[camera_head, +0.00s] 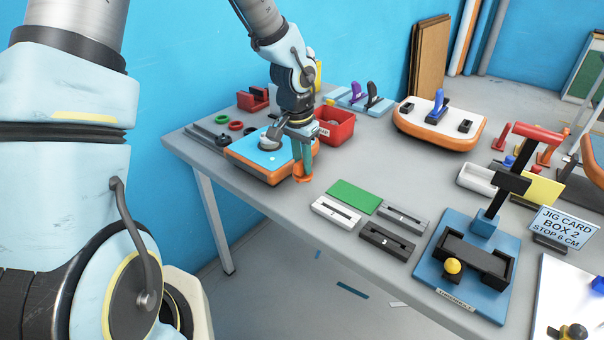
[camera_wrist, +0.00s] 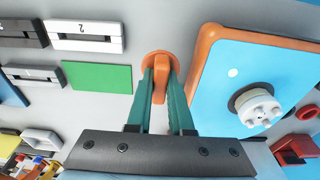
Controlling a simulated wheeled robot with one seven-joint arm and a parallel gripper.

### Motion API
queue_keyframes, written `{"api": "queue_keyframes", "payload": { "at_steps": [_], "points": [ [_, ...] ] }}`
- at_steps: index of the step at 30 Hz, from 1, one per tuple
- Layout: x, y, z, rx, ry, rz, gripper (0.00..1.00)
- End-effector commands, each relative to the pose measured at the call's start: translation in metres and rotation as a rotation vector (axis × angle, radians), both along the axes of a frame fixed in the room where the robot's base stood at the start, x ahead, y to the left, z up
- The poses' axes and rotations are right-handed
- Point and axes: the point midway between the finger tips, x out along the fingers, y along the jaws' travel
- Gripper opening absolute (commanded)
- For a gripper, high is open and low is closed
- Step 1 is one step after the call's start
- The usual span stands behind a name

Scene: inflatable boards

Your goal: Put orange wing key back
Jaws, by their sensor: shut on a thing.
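The orange wing key (camera_head: 303,178) has a round base and a flat upright grip. In the wrist view the key (camera_wrist: 160,60) is between the two green fingers, with its round base beyond the fingertips. My gripper (camera_head: 303,160) is shut on it, and it also shows in the wrist view (camera_wrist: 161,95). The key is upright at the right edge of the blue board with orange sides (camera_head: 256,151). Whether its base touches the table, I cannot tell. A pale round valve (camera_wrist: 257,108) is on the board; my wrist partly covers the board in the head view.
A green card (camera_head: 353,197) lies right of the key, with white (camera_head: 336,211), grey (camera_head: 402,218) and black (camera_head: 387,242) slotted blocks around it. A red bin (camera_head: 338,125) stands behind my gripper. A blue jig (camera_head: 430,265) stands at the right front. Bare table lies in front of the key.

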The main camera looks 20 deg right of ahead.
Motion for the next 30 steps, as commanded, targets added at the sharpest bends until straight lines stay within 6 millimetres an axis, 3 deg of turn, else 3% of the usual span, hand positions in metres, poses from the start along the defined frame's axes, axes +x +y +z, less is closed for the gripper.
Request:
{"api": "queue_keyframes", "payload": {
  "at_steps": [9,20,21,28,30],
  "points": [
    [-0.001,0.001,-0.036,0.002,0.002,-0.001,0.0],
    [0.0,0.001,-0.041,0.001,0.0,0.0,0.0],
    [0.0,0.001,-0.041,0.001,0.0,0.0,0.21],
    [0.0,0.001,-0.04,0.001,0.0,0.0,0.47],
    [0.0,0.001,-0.04,0.001,0.0,0.0,0.49]
  ]
}}
